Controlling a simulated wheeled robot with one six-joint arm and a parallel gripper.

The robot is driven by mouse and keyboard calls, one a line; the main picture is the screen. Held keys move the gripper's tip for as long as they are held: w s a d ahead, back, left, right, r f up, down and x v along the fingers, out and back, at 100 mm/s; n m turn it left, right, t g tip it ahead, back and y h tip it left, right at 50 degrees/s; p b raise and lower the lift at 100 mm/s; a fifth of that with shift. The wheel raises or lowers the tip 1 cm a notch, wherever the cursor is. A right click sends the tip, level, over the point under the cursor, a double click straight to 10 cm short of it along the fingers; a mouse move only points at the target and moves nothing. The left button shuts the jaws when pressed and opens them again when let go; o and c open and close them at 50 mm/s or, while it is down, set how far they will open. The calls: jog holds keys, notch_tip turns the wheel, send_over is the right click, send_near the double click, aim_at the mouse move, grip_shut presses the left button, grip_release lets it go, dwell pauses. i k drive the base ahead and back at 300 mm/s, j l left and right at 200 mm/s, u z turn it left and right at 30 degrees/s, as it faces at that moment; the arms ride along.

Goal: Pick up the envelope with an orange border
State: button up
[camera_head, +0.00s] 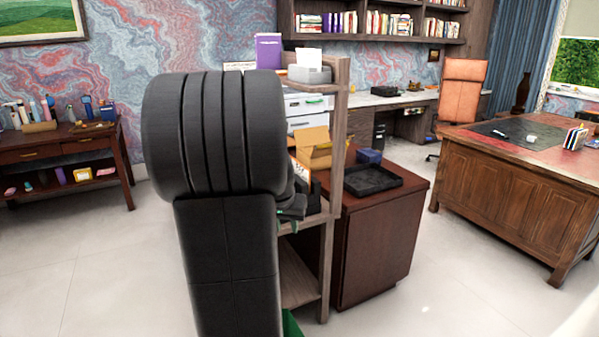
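I cannot make out an envelope with an orange border anywhere in this view. A small upright holder (575,138) with thin, flat white and dark pieces stands on the wooden desk (512,188) at the right. The pieces are too small to identify. My own dark arm fills the middle of the picture and hides what is behind it. A dark end part, seemingly my gripper (291,211), shows partly at the arm's right side, in front of the shelf unit. Its fingers cannot be made out, and nothing is clearly held.
A wooden shelf unit (338,165) stands close behind my arm. Beside it is a brown cabinet (378,245) with a black tray (366,180). A side table (60,143) with small items is at the left. Floor is open at left and front right.

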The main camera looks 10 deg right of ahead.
aim_at(301, 170)
jog(key=i+l+u, duration=0.2)
jog(key=l+u, duration=0.2)
jog(key=l, duration=0.75)
jog(key=l+u, duration=0.35)
jog(key=l, duration=0.8)
jog(key=i+l+u, duration=0.25)
jog(key=i+l, duration=0.25)
jog(key=l, duration=0.15)
jog(key=i+l+u, duration=0.15)
jog(key=l, duration=0.25)
jog(key=i+l+u, duration=0.1)
jog(key=i+l, duration=0.25)
